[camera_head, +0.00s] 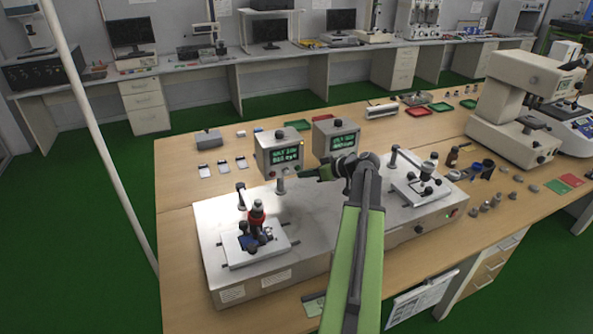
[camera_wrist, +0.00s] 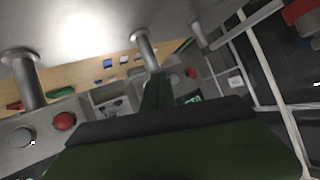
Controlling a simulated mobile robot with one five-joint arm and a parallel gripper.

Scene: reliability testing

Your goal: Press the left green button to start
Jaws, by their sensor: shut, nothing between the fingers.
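My gripper (camera_head: 302,173) is shut and empty. It reaches left from the end of my green arm, just in front of the left display box (camera_head: 279,155). In the wrist view its dark green fingers (camera_wrist: 157,88) point away from the camera. The left display box has a lit green screen and small coloured controls at its right edge. I cannot clearly make out a green button in either view. Red buttons (camera_wrist: 64,121) show in the wrist view, with a grey knob (camera_wrist: 22,137) beside one. Whether the gripper touches the box cannot be told.
A grey two-station machine (camera_head: 315,200) stands on the wooden table (camera_head: 180,240). A second display box (camera_head: 336,139) is close behind my gripper. Metal posts (camera_head: 241,196) rise from the machine. A white instrument (camera_head: 520,100) stands at the right. The table's left side is mostly clear.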

